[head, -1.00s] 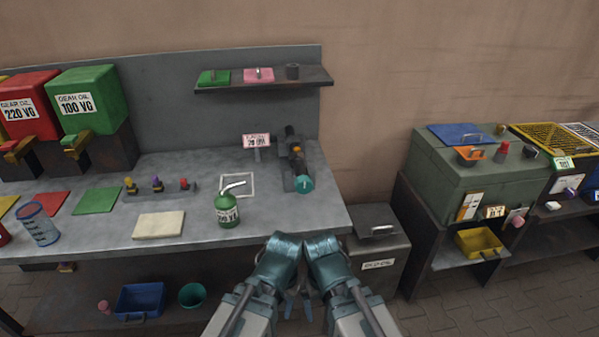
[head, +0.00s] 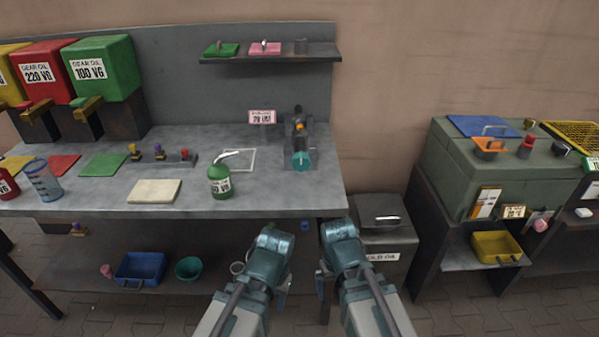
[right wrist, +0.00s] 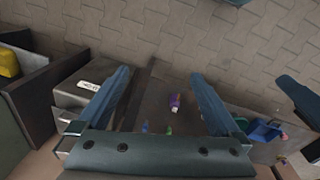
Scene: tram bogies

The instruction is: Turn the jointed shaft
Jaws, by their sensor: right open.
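The jointed shaft (head: 299,130) lies in a dark stand on the bench's back right, with an orange part at its middle and a teal round end (head: 301,161) facing me. Its far end is dark and its joints are too small to make out. My left gripper (head: 272,276) is low in front of the bench; its jaws do not show clearly. My right gripper (head: 334,262) is beside it, also below the bench top and well short of the shaft. In the right wrist view its two fingers (right wrist: 161,76) are spread with nothing held between them.
A green oil can (head: 220,182) stands on the bench left of the shaft, near a white square outline. A shelf (head: 280,60) hangs above. A grey old-oil bin (head: 383,222) stands right of the bench. Blue and teal bins sit on the lower shelf.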

